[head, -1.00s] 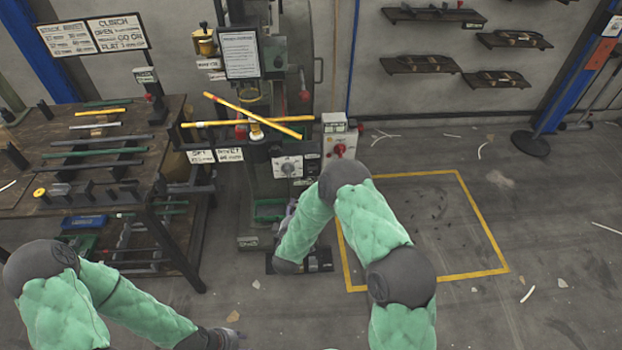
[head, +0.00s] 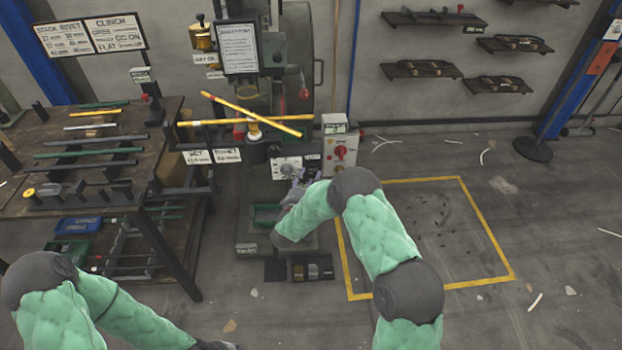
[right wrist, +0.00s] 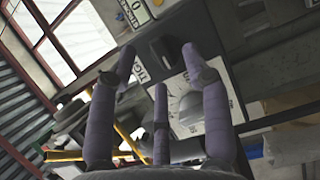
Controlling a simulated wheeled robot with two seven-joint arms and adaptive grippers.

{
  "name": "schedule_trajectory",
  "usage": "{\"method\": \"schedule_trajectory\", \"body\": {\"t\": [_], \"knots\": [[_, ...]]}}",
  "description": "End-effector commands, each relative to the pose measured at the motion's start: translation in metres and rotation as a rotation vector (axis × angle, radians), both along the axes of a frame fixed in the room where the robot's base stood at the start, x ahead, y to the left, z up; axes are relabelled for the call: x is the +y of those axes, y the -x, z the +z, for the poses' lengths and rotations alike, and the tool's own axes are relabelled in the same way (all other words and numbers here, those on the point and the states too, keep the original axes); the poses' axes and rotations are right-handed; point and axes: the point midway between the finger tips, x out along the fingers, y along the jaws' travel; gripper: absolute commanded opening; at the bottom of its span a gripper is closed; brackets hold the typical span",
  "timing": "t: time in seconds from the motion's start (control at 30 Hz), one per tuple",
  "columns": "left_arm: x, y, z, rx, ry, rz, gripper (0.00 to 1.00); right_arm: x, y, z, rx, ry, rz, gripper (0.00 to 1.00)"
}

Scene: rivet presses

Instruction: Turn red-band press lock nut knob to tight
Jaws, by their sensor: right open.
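The press (head: 290,65) stands against the back wall. On its front is a white dial plate with a round grey knob (head: 287,170), and the knob also shows in the right wrist view as a grey dome (right wrist: 190,108). Lettering that seems to read TIGHT is beside the plate there. My right gripper (head: 297,184) is just below the knob in the head view. In the right wrist view its fingers (right wrist: 160,70) are spread and empty, one overlapping the plate. I cannot tell if any finger touches the knob. My left gripper (head: 217,345) is at the bottom edge, mostly cut off.
A grey control box with a red switch (head: 340,152) stands right of the knob. Yellow bars (head: 245,123) cross the press above it. A workbench (head: 100,170) with rods is at left. The yellow-outlined floor area (head: 425,230) at right is mostly clear.

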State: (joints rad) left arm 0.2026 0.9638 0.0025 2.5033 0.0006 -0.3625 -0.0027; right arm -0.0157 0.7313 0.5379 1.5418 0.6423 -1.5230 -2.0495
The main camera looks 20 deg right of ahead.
Motion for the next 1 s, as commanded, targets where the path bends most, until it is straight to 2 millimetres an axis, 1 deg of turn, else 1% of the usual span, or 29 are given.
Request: {"method": "schedule_trajectory", "body": {"t": [0.03,0.2,0.53,0.57,0.6,0.67,0.7,1.0], "knots": [[0.0,0.0,-0.004,0.0,0.0,0.0,0.4,-0.004,-0.005,-0.002,-0.001,0.0,-0.001,0.49],[0.0,0.0,-0.008,0.0,0.0,0.0,0.4,-0.011,-0.014,-0.001,-0.001,0.0,0.0,0.49],[0.0,0.0,-0.008,0.0,0.0,0.0,0.4,-0.013,-0.016,0.0,0.0,0.0,0.001,0.49],[0.0,0.0,-0.008,0.0,0.0,0.0,0.4,-0.013,-0.016,0.0,0.0,0.0,0.001,0.41],[0.0,0.0,-0.008,0.0,0.0,0.0,0.4,-0.013,-0.016,0.0,0.0,0.0,0.001,0.29],[0.0,0.0,-0.008,0.0,0.0,0.0,0.4,-0.013,-0.016,0.0,0.0,0.0,0.001,0.12],[0.0,0.0,-0.008,0.0,0.0,0.0,0.4,-0.013,-0.016,0.0,0.0,0.0,0.002,0.01],[0.0,0.0,-0.006,0.0,0.0,0.0,0.4,-0.013,-0.016,0.001,-0.003,-0.012,0.002,0.0]]}}
